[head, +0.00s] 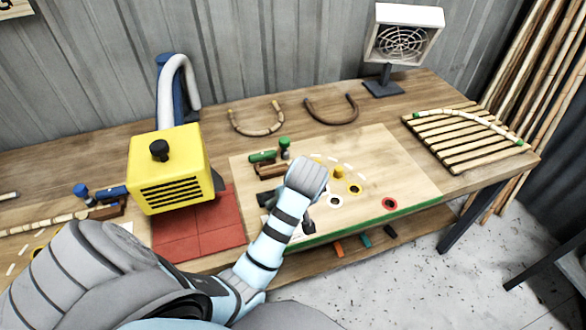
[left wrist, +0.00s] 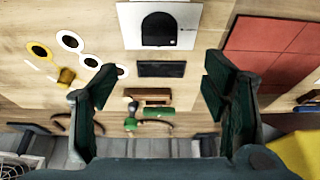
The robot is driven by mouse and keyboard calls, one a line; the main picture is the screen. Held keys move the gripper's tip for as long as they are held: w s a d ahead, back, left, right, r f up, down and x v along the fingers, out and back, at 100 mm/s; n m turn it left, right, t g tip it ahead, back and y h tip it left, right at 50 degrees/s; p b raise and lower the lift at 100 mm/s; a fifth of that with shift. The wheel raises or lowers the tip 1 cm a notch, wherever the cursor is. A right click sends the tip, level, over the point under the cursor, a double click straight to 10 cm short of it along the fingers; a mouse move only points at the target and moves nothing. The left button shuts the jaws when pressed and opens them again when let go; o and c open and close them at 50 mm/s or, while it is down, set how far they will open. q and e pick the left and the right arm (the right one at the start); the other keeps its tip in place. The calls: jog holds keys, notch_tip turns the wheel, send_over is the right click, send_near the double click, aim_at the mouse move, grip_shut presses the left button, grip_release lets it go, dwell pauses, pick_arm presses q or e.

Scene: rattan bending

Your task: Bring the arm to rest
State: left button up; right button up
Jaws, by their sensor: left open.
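My left arm reaches in from the lower left in the head view, with its wrist above the front of the light wooden board (head: 400,175). My left gripper (left wrist: 160,76) is open in the left wrist view. Its two dark fingers stand wide apart with nothing held between them. Between and beyond them show a dark block, a white plate with a black patch (left wrist: 160,27) and a green-handled clamp (left wrist: 150,113) on the bench. In the head view my wrist and forearm largely hide the gripper. My right gripper is in neither view.
A yellow heater box (head: 170,172) stands beside red tiles (head: 215,225). A pale bent cane (head: 470,117) lies on a slatted rack (head: 455,150) at the right. Two U-shaped canes lie at the back, near a white fan (head: 403,38). Free bench shows around the fan's base.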

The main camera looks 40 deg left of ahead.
pick_arm(q)
jog(key=shift+f, duration=0.1)
jog(key=s+d+f+m+t+h, duration=0.15)
jog(key=s+f+m, duration=0.35)
jog(key=s, duration=0.5)
jog(key=s+d+f+m+h, duration=0.2)
jog(key=s+m, duration=0.5)
jog(key=s, duration=0.2)
notch_tip(320, 180, down, 21)
jog(key=a+g+b, duration=0.1)
jog(key=g+b, duration=0.1)
jog(key=b, duration=0.1)
jog(key=s+f+b, duration=0.3)
jog(key=s+f, duration=1.2)
jog(key=f, duration=0.1)
jog(key=shift+a+g, duration=0.45)
jog(key=shift+f+y, duration=0.1)
jog(key=shift+y, duration=0.15)
